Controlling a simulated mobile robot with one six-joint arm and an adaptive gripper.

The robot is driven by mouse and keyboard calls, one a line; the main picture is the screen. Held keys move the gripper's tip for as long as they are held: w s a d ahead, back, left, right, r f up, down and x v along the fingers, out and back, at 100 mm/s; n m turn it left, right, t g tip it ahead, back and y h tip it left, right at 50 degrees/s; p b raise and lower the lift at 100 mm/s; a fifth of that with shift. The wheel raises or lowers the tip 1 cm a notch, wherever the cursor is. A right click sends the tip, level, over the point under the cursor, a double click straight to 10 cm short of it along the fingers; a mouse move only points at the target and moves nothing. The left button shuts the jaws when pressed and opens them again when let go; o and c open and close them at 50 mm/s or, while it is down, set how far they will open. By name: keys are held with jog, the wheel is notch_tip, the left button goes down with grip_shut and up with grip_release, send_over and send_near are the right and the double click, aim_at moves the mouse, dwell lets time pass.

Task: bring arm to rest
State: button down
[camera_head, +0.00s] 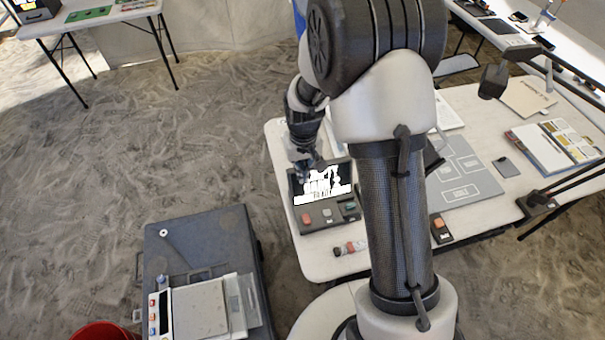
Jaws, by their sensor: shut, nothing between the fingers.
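My arm rises through the middle of the head camera view and bends over at the top. Its wrist hangs down on the left side of the arm. I cannot tell the exact height of the fingertips above the tray. My own arm hides part of the table behind it.
A dark case (205,240) with a scale (200,310) stands at lower left. A red bucket (100,332) is beside it.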

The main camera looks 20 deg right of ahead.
dwell(0.4)
jog(key=s+r+t, duration=0.1)
jog(key=s+r, duration=0.7)
jog(key=r, duration=0.4)
jog(key=s+r+t, duration=0.2)
jog(key=s+r, duration=0.5)
jog(key=r, duration=0.4)
jog(key=s+r, duration=0.2)
jog(key=s, duration=0.8)
jog(key=shift+s+r+t, duration=0.15)
jog(key=shift+r+t, duration=0.05)
jog(key=shift+t, duration=0.2)
jog(key=shift+d, duration=0.25)
